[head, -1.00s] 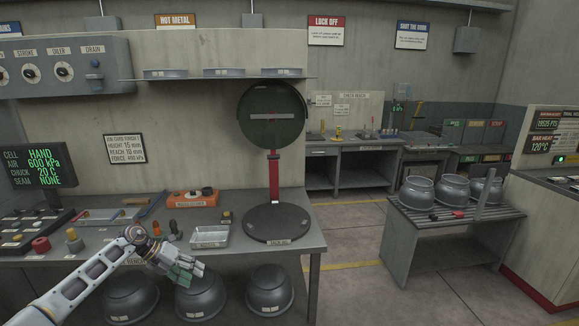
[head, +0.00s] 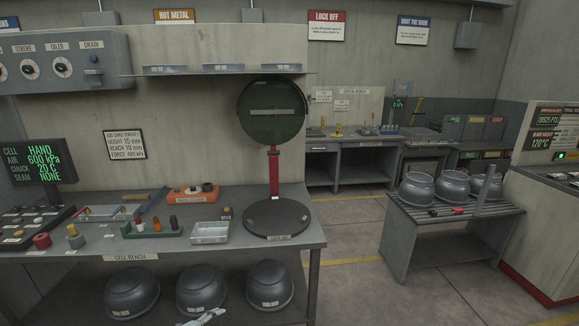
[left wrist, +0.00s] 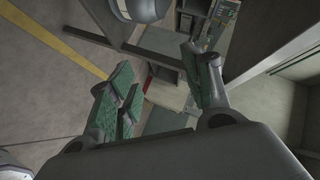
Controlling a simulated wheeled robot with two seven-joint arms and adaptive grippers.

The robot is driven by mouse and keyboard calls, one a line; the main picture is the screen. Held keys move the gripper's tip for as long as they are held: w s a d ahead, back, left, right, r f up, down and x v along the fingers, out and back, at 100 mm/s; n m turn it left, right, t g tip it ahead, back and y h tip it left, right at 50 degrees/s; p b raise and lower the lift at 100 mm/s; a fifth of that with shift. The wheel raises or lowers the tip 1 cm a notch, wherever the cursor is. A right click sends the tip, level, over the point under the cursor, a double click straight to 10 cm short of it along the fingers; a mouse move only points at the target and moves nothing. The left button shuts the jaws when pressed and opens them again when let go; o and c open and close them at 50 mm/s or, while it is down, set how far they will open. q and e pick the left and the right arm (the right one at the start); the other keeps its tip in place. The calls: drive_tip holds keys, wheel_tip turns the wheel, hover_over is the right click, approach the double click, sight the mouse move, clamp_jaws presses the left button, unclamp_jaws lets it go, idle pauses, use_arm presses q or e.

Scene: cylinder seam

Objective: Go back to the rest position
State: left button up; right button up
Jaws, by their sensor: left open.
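My left gripper (left wrist: 158,82) is open and empty in the left wrist view, its green-padded fingers spread apart. In the head view only a small light piece of my left gripper (head: 205,317) shows at the bottom edge, in front of the bowls under the cell bench (head: 75,265). The rest of my left arm is out of the head view. My right gripper is not in view.
The bench carries a round black plate (head: 277,218), a metal tray (head: 209,233), a green rack (head: 150,230) and an orange block (head: 192,194). Dark bowls (head: 201,290) sit below. A slatted rack (head: 455,218) with pots stands right. The floor between is clear.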

use_arm(q)
drive_tip(key=s+a+f+n+g+y, duration=0.3)
drive_tip(key=s+f+n+y, duration=0.6)
drive_tip(key=s+f, duration=1.45)
drive_tip(key=s+d+f+n+g, duration=0.1)
drive_tip(key=s+f+n+g, duration=0.1)
drive_tip(key=s, duration=0.9)
drive_tip(key=s+d+f+n+g, duration=0.1)
drive_tip(key=s+f, duration=0.5)
drive_tip(key=s, duration=0.6)
drive_tip(key=s+d+f+n+g, duration=0.1)
drive_tip(key=s+f+n+g, duration=0.3)
drive_tip(key=s, duration=0.8)
drive_tip(key=shift+d+f+n, duration=0.15)
drive_tip(key=shift+f+n, duration=0.2)
drive_tip(key=shift+n, duration=0.45)
